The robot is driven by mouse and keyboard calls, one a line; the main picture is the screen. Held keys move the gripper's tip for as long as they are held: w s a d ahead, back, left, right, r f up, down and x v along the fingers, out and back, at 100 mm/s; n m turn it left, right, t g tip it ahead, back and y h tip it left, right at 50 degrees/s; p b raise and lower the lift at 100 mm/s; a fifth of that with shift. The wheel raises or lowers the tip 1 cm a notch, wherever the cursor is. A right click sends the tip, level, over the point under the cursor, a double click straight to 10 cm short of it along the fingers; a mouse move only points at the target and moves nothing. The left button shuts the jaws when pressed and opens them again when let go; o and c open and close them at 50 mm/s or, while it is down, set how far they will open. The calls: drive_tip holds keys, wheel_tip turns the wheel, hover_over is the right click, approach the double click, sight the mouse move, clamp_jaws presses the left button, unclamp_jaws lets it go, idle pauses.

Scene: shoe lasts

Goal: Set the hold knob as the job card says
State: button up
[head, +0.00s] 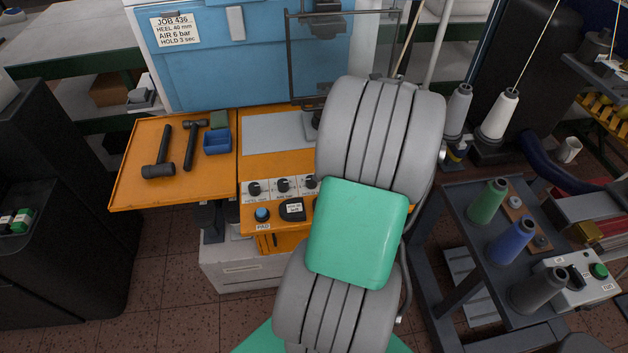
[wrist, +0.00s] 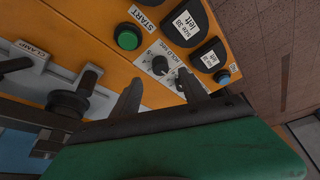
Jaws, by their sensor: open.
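The job card (head: 175,31) is on the blue panel at the upper left of the head view. It reads JOB 436, heel 40 mm, air 6 bar, hold 3 sec. The hold knob (wrist: 160,65) is a small dark dial on a white scale plate marked HOLD SEC in the wrist view. Its exact setting is too small to read. My gripper (wrist: 160,77) is open, with one finger on each side of the knob in the picture. I cannot tell whether the fingers reach down around it or touch it. My arm hides the gripper in the head view.
The heel knob (head: 254,187) and air knob (head: 283,185) are on the same orange front. In the wrist view, a green START button (wrist: 128,38), a blue button (wrist: 222,76) and a dark clamp lever (wrist: 68,103) are close by. Two hammers (head: 190,145) lie on the orange shelf.

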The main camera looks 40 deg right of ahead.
sight(311, 182)
drive_tip(key=p+x, duration=0.1)
drive_tip(key=x, duration=0.6)
clamp_jaws()
idle(0.3)
